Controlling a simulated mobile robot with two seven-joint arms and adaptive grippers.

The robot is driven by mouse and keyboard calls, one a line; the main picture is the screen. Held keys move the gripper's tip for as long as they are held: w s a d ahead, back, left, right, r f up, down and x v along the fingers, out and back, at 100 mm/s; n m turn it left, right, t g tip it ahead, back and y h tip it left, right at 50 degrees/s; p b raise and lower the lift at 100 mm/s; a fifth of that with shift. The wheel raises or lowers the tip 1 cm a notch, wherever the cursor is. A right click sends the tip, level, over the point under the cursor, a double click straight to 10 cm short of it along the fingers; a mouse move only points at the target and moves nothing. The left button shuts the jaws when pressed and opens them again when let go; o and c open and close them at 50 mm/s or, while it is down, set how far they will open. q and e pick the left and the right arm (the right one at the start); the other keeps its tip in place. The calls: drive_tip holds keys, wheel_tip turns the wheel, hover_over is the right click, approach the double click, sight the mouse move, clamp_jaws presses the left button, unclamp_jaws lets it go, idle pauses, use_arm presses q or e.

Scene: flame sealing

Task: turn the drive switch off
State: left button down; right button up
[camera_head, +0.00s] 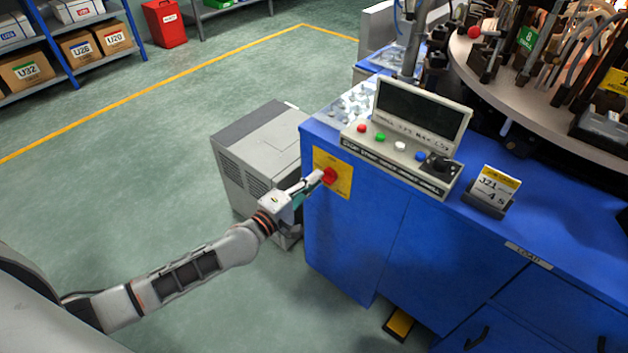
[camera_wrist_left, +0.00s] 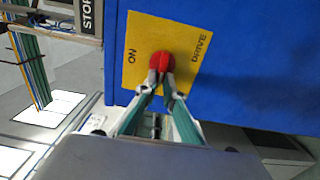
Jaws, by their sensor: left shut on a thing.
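The drive switch (camera_head: 329,176) is a red knob on a yellow plate (camera_head: 345,186) on the blue cabinet's side. In the left wrist view the red knob (camera_wrist_left: 161,62) sits on the yellow plate (camera_wrist_left: 197,48), which is marked "ON" and "DRIVE". My left gripper (camera_head: 318,179) reaches the switch from the left. In the left wrist view its two fingertips (camera_wrist_left: 161,80) are closed on the red knob from below and partly cover it. The lower part of the knob is hidden by the fingers. My right gripper is not in view.
The blue cabinet (camera_head: 350,243) carries a control panel (camera_head: 403,151) with buttons and a dark screen, and a card stand (camera_head: 491,190). A round table with fixtures (camera_head: 520,100) stands at the back right. A grey box unit (camera_head: 256,150) stands beside the cabinet, close behind my left arm.

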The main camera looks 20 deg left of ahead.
use_arm(q)
drive_tip(key=c, duration=2.2)
unclamp_jaws()
drive_tip(key=shift+o, duration=0.2)
drive_tip(key=v, duration=1.2)
